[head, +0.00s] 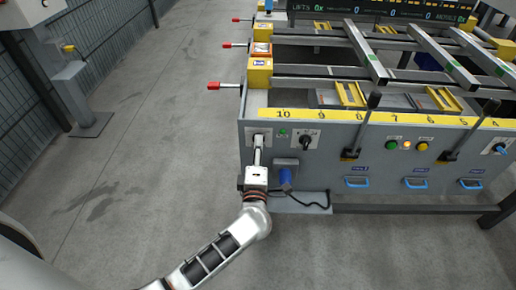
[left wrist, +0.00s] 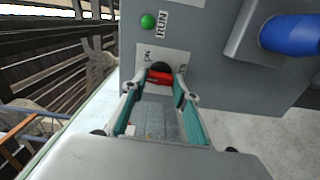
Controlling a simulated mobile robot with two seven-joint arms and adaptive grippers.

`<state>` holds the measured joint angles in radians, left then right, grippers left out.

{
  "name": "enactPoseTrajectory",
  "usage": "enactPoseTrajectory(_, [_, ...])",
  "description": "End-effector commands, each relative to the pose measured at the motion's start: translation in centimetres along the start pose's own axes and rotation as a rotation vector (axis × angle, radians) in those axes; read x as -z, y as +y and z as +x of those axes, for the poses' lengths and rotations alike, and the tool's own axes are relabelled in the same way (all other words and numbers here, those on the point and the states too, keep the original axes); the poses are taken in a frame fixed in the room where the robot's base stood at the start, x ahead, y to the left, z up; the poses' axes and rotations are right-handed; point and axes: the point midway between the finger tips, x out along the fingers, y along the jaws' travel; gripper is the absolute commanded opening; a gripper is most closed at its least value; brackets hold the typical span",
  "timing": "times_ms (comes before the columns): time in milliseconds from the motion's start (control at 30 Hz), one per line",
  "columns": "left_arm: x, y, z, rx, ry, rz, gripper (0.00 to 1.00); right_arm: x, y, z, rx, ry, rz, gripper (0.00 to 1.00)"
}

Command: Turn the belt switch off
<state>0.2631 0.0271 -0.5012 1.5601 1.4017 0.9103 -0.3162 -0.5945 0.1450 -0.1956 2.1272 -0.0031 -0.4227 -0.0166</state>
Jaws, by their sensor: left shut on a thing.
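The belt switch has a dark round base and a red handle (left wrist: 160,77) on a white plate (left wrist: 182,58), seen in the left wrist view. In the head view its plate (head: 251,131) is at the left end of the grey front panel, and the handle is hidden behind my gripper. My left gripper (head: 258,143) is at this plate; in the left wrist view its fingers (left wrist: 159,82) are shut on the red handle from both sides. The lettering on the plate is mostly covered, so the handle's setting cannot be read. My right gripper is not in view.
A green lamp (left wrist: 148,21) marked RUN is beside the plate. A black rotary switch (head: 305,142) is to its right in the head view. A blue plug (head: 285,176) with a cable is just below right. The floor to the left is clear.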

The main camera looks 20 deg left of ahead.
Motion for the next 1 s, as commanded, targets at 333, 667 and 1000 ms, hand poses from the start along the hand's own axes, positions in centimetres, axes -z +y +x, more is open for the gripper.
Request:
enactPoseTrajectory(333, [-0.05, -0.33, -0.10, 0.004, 0.000, -0.328, 0.07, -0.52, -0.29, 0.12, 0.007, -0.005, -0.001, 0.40])
enactPoseTrajectory(667, [-0.08, -0.33, -0.12, 0.004, 0.000, -0.613, 0.07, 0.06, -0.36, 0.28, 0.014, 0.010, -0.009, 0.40])
enactPoseTrajectory(1000, [-0.08, -0.22, -0.09, 0.003, 0.000, -0.794, 0.07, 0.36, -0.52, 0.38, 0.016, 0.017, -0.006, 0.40])
